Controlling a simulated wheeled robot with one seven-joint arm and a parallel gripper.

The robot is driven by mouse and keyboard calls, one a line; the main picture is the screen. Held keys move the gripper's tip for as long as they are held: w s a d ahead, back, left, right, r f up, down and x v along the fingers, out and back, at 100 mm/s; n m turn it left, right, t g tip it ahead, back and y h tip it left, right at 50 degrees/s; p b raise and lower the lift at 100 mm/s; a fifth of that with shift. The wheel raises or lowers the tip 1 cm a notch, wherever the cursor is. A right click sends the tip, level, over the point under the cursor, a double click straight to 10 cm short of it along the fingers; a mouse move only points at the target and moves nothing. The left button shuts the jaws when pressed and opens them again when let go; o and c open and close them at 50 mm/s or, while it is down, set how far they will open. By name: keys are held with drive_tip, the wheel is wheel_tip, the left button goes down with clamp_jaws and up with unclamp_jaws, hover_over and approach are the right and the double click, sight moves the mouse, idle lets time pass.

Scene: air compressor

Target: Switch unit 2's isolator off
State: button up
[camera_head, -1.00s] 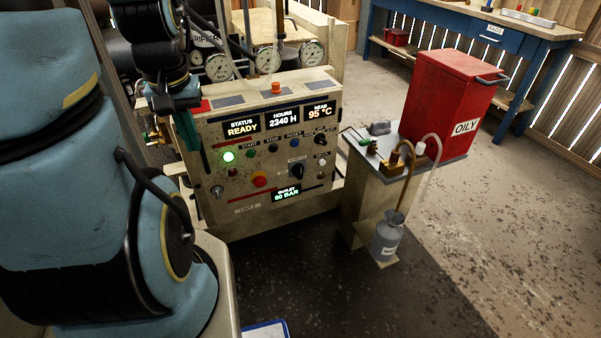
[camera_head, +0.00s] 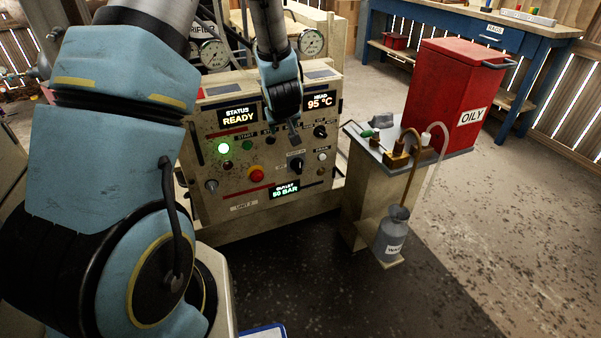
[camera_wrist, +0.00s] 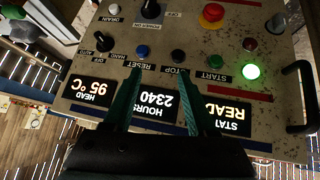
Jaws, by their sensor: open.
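The control panel (camera_head: 225,165) carries a "UNIT 2" plate (camera_head: 243,205) low on its face. A large black rotary knob (camera_head: 296,165) sits right of the red emergency button; in the wrist view this knob (camera_wrist: 152,10) is beside "POWER ON" and "OFF" labels and is cut by the top edge. I cannot tell surely where it points. My gripper (camera_head: 294,130) is in front of the panel's upper right, above the knob in the head view. In the wrist view my gripper (camera_wrist: 161,76) is open and empty, its fingers over the hours display, apart from the knob.
A red emergency button (camera_head: 255,174), a blue reset button (camera_wrist: 142,50) and a smaller hand/off selector (camera_wrist: 103,41) are near. The green lamp (camera_head: 223,148) is lit; status reads READY. A stand (camera_head: 372,195) with a red OILY bin (camera_head: 450,95) stands right. Dark floor in front is clear.

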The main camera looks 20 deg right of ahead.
drive_tip(key=d+f+t+y+b, duration=0.1)
drive_tip(key=d+f+t+b, duration=0.1)
drive_tip(key=d+f, duration=0.55)
drive_tip(key=n+t+y+b, duration=0.1)
drive_tip(key=t+y+b, duration=0.1)
drive_tip(key=t+b, duration=0.1)
approach(300, 163)
drive_tip(key=x, duration=0.9)
drive_tip(key=shift+w, duration=0.2)
clamp_jaws()
